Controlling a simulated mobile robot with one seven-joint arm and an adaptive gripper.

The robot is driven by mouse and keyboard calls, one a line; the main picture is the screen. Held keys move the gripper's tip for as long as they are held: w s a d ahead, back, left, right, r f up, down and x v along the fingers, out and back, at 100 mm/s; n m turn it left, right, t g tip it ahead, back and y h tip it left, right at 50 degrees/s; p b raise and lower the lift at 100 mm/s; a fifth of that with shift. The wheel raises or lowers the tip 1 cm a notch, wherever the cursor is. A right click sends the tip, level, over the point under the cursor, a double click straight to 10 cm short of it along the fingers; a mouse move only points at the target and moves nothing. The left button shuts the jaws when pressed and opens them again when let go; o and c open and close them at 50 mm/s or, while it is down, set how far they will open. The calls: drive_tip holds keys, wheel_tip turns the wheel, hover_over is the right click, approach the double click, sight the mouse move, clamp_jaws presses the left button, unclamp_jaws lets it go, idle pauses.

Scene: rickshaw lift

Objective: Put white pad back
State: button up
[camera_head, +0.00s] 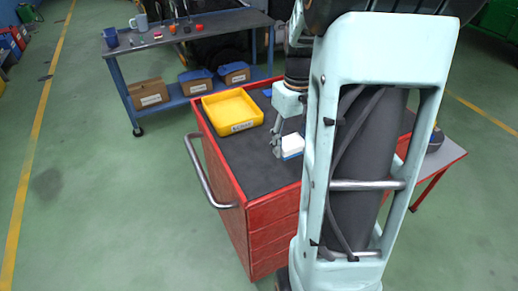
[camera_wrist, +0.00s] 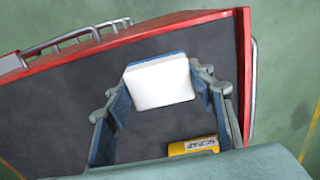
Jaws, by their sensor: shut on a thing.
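The white pad (camera_head: 292,146), with a blue layer along one edge, is at the top of the red tool cart (camera_head: 256,220). In the wrist view the white pad (camera_wrist: 160,84) lies between the two fingers. My gripper (camera_head: 281,150) points down over the cart's dark top and is shut on the pad. In the wrist view my gripper (camera_wrist: 162,92) has one finger at each side of the pad. I cannot tell whether the pad touches the cart top or is just above it.
A yellow tray (camera_head: 232,111) sits on the cart's far left corner; part of it shows in the wrist view (camera_wrist: 192,147). A workbench (camera_head: 180,37) with mugs, small items and boxes below stands behind. The cart top between tray and pad is clear.

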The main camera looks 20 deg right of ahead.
hover_over(266, 167)
drive_tip(key=f, duration=0.6)
drive_tip(key=shift+s+d, duration=0.2)
drive_tip(key=shift+w+a+f, duration=0.1)
drive_tip(key=shift+f, duration=0.85)
drive_tip(key=shift+w+a+f, duration=0.1)
drive_tip(key=shift+f, duration=0.85)
drive_tip(key=shift+f, duration=0.2)
drive_tip(key=o, duration=1.1)
drive_tip(key=shift+r, duration=0.15)
wheel_tip(266, 167, up, 12)
